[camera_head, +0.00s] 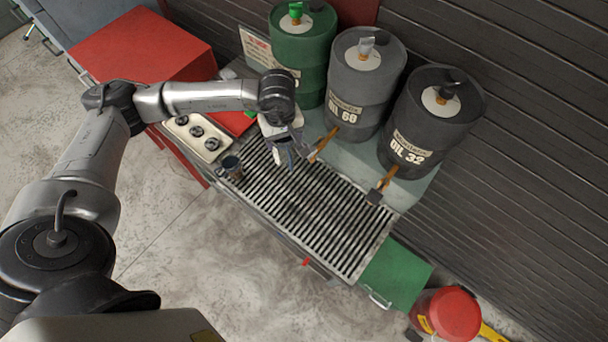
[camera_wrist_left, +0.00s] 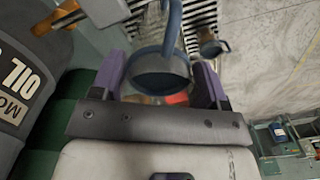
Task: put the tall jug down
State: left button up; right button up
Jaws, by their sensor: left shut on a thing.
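The tall jug (camera_wrist_left: 157,72) is grey with a blue handle and a dark round opening, and it sits between the purple fingers of my left gripper in the left wrist view. My left gripper (camera_head: 287,150) is shut on it above the far left part of the slatted grate (camera_head: 318,222) in the head view. There the gripper hides most of the jug, and I cannot tell whether its base touches the grate. My right gripper is in neither view.
A smaller dark vessel (camera_head: 232,166) stands at the grate's left edge. Green (camera_head: 300,48), grey (camera_head: 362,80) and dark (camera_head: 430,118) drums stand behind, with taps over the grate. A tray with black knobs (camera_head: 197,138) lies left. The grate's middle and right are clear.

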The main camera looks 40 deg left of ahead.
pick_arm(q)
notch_tip(320, 180, down, 18)
jog(key=n+p, duration=0.1)
jog(key=p, duration=0.1)
jog(key=shift+w+a+f+n, duration=0.15)
jog(key=shift+w+a+n, duration=0.15)
jog(key=shift+w+a, duration=0.15)
dwell(0.3)
jog(key=shift+f, duration=0.2)
jog(key=o, duration=1.3)
jog(key=shift+c, duration=0.2)
